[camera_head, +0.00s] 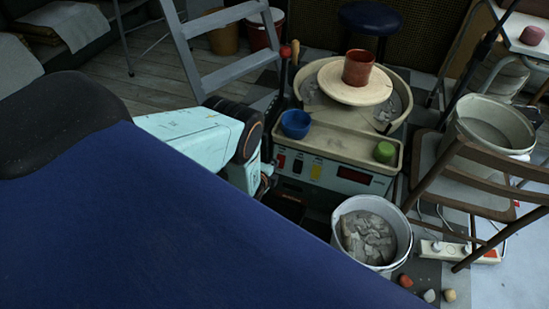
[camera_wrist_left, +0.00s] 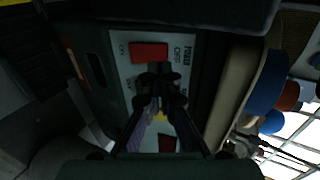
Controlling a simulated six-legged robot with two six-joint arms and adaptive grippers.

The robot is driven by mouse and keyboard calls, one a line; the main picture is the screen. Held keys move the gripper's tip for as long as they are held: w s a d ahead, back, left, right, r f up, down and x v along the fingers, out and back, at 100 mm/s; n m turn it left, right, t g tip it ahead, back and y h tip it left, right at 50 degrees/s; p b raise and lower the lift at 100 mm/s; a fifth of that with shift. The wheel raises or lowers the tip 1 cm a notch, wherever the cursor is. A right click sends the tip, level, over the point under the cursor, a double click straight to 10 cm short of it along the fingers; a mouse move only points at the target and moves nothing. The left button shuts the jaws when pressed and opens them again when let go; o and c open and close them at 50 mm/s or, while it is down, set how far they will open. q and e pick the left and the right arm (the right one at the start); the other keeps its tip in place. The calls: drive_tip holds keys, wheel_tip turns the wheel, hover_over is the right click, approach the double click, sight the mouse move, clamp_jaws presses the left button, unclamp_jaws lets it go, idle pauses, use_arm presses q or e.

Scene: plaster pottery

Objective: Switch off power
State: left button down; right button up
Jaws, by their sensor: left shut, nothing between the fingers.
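The pottery wheel's control panel (camera_head: 330,174) is on the front of the wheel base in the head view. It also shows in the left wrist view (camera_wrist_left: 125,70), with POWER, ON and OFF lettering. A red power switch (camera_wrist_left: 149,52) sits just beyond my left gripper (camera_wrist_left: 156,78), whose fingers are shut and empty, pointing at the panel. The same switch (camera_head: 281,161) shows at the panel's left end in the head view. I cannot tell whether the fingertips touch the panel. The fingers partly hide a yellow switch (camera_wrist_left: 160,115). My right gripper is not in view.
A red-brown pot (camera_head: 358,68) stands on the wheel. A blue bowl (camera_head: 295,124) and green lump (camera_head: 385,152) sit on the tray. A bucket of clay (camera_head: 372,236) stands in front, a wooden chair (camera_head: 470,180) at right and a grey ladder (camera_head: 225,45) behind.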

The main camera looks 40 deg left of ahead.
use_arm(q)
drive_tip(key=r+p+v, duration=0.1)
drive_tip(key=p+v, duration=0.4)
drive_tip(key=v, duration=0.5)
drive_tip(key=shift+w+p, duration=0.25)
drive_tip(key=shift+p, duration=0.15)
